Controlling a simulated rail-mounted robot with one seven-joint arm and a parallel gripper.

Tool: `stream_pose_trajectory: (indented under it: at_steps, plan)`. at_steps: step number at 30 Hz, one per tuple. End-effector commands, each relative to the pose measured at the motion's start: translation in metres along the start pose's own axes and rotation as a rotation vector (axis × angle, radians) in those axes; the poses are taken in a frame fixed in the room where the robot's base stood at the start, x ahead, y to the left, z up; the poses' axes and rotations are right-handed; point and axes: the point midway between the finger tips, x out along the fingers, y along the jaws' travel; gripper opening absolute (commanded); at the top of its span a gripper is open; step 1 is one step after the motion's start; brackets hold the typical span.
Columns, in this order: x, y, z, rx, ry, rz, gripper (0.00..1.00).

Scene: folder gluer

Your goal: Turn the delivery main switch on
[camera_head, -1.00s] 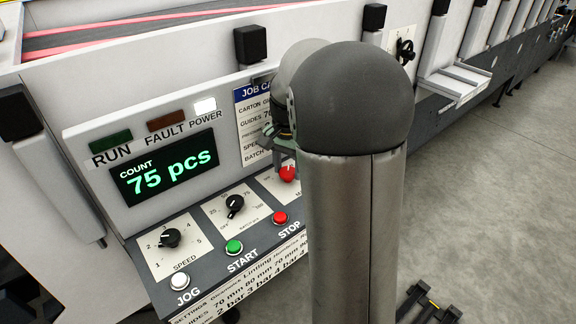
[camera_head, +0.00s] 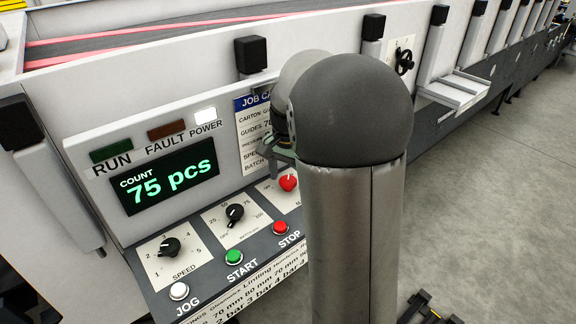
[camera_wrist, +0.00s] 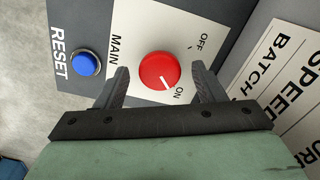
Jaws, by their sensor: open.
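The main switch is a round red knob (camera_wrist: 159,71) on a pale plate marked MAIN, OFF and ON. In the wrist view its white pointer line points toward ON. The knob also shows in the head view (camera_head: 288,183), at the right of the panel beside my column. My gripper (camera_wrist: 160,72) is open. In the wrist view its two dark fingers stand to either side of the knob, with gaps between them and it. In the head view my gripper (camera_head: 275,150) is just above the knob, partly hidden by my arm.
A blue RESET button (camera_wrist: 85,63) is beside the switch. A red STOP button (camera_head: 280,228), green START button (camera_head: 234,257) and white JOG button (camera_head: 179,291) line the panel edge. The display (camera_head: 166,184) reads 75 pcs. The job card (camera_head: 252,130) stands close behind my gripper.

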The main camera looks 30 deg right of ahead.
Motion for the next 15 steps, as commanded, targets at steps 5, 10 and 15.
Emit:
stream_pose_trajectory:
  at_steps: [5, 10, 15]
  plan:
    - [-0.019, -0.001, -0.001, -0.001, 0.003, -0.003, 0.63]
    - [-0.058, -0.001, -0.001, -0.001, 0.005, -0.004, 0.63]
    - [-0.101, -0.001, -0.001, 0.000, 0.005, -0.004, 0.63]
